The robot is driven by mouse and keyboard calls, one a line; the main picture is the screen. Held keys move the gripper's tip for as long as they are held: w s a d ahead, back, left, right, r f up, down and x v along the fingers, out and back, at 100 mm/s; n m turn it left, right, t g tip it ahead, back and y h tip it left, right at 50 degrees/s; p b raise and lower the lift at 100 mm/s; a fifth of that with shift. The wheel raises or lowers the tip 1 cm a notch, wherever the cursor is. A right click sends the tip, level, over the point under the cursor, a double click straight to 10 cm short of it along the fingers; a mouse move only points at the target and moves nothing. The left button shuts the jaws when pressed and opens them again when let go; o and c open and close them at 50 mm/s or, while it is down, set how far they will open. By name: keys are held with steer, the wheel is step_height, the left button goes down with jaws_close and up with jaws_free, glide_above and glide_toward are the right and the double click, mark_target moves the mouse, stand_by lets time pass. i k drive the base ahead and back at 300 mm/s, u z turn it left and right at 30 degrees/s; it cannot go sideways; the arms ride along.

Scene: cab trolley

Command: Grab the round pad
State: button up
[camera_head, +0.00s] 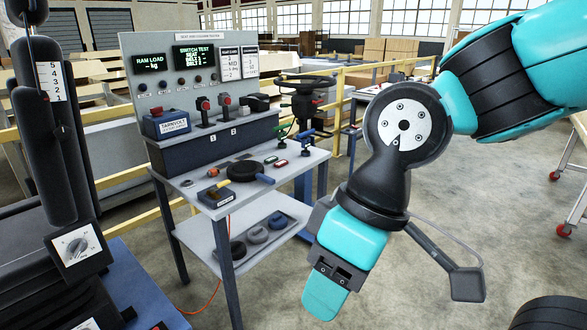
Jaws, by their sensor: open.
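A black round pad (244,171) with a blue handle sticking out to its right lies flat on the grey top of the trolley (307,160). It is near the front middle of the top, beside a small orange-and-black box. My gripper (326,296) hangs in front and to the right of the trolley, pointing down, with a teal finger showing. It is open, apart from the pad, and nothing shows in it. The far finger and the gap between the fingers are hidden from this side.
A panel (190,70) with displays and joysticks rises behind the trolley top. A blue box (166,124) stands at its left. Several round discs lie in a tray (290,228) on the lower shelf. A dark column (50,120) stands at left.

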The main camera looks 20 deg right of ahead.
mark_target(244, 171)
steer(key=z, duration=0.4)
steer(key=i, duration=0.5)
steer(key=z, duration=0.6)
steer(key=i, duration=0.8)
steer(key=u, duration=0.65)
steer(key=i, duration=0.8)
steer(key=u, duration=0.65)
